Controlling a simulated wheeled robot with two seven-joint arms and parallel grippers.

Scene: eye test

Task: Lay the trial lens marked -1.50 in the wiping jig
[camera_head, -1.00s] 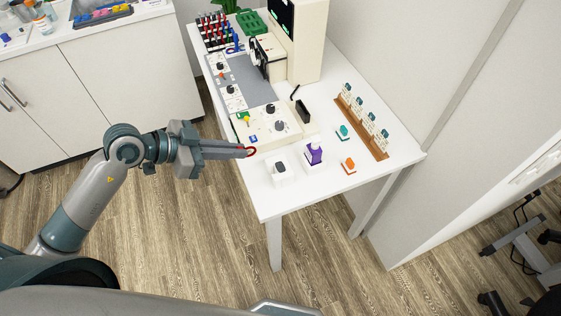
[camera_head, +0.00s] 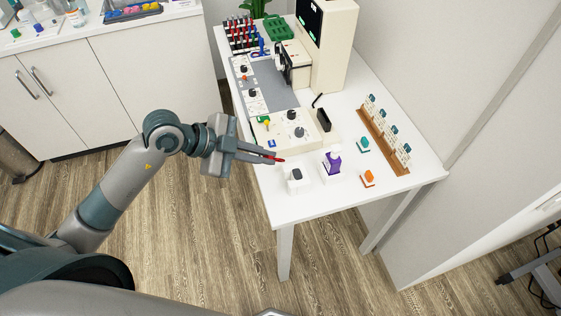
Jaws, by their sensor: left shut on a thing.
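My left gripper (camera_head: 272,157) is shut on a red-rimmed trial lens (camera_head: 277,159) near the left front edge of the white table (camera_head: 340,192). The lens shows nearly edge-on as a thin red line. Its marking is too small to read. A white block with a dark top (camera_head: 295,180) stands on the table just below and right of the lens, apart from it. I cannot tell for sure whether this block is the wiping jig. My right gripper is not in view.
A purple bottle (camera_head: 333,163), a teal item (camera_head: 363,145) and an orange item (camera_head: 368,178) stand to the right. A cream panel with knobs (camera_head: 285,125) lies behind the lens. A lens rack (camera_head: 241,36) is at the back left. A wooden stand (camera_head: 384,138) lines the right side.

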